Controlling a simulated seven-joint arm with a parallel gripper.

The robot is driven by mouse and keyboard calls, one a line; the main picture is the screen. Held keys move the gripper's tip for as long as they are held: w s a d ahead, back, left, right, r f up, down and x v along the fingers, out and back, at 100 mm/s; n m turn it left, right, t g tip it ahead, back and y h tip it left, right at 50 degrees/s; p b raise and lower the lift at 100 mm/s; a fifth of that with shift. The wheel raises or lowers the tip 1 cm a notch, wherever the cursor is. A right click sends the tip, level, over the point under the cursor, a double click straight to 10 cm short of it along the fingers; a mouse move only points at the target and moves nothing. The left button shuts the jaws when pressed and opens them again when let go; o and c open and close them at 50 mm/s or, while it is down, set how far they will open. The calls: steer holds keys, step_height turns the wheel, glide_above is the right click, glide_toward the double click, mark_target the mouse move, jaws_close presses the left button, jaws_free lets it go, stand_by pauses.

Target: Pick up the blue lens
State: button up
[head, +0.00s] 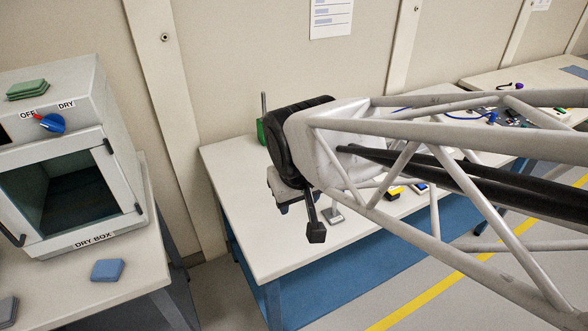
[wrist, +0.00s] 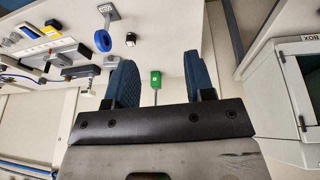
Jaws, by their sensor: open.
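In the wrist view the blue lens (wrist: 103,40) is a small blue ring, apparently on a post with a grey square base (wrist: 109,12), on the white bench. It lies left of and beyond my left finger, outside the gap. In the head view a grey base with a short post (head: 333,214) shows under my arm; the blue ring is hidden there. My gripper (wrist: 160,75) is open, with two blue-padded fingers and nothing between them in its grasp. In the head view my gripper (head: 298,208) hangs over the bench's left end, its fingers partly hidden.
A green block with a rod (wrist: 155,78) shows beyond the finger gap. The dry box (head: 70,160) stands on another table at left.

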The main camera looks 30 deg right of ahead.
steer(key=w+d+f+t+h, duration=0.1)
steer(key=w+d+f+t, duration=0.1)
steer(key=w+d+f, duration=0.4)
steer(key=w+d+f+t+h, duration=0.1)
steer(key=w+d+f+t, duration=0.15)
steer(key=d, duration=0.55)
glide_toward(335, 200)
steer(key=w+r, duration=0.2)
steer(key=d+f+t+y, duration=0.1)
steer(key=t, duration=0.1)
steer(key=s+d+f+t+y, duration=0.1)
steer(key=f, duration=0.1)
steer(key=s+d+f+t, duration=0.1)
steer(key=t, duration=0.1)
steer(key=shift+d+f+n+t+y, duration=0.1)
steer(key=shift+f+n+t+y, duration=0.2)
steer(key=shift+t+y, duration=0.1)
steer(key=shift+x, duration=1.35)
steer(key=shift+w, duration=0.1)
steer(key=shift+x, duration=2.5)
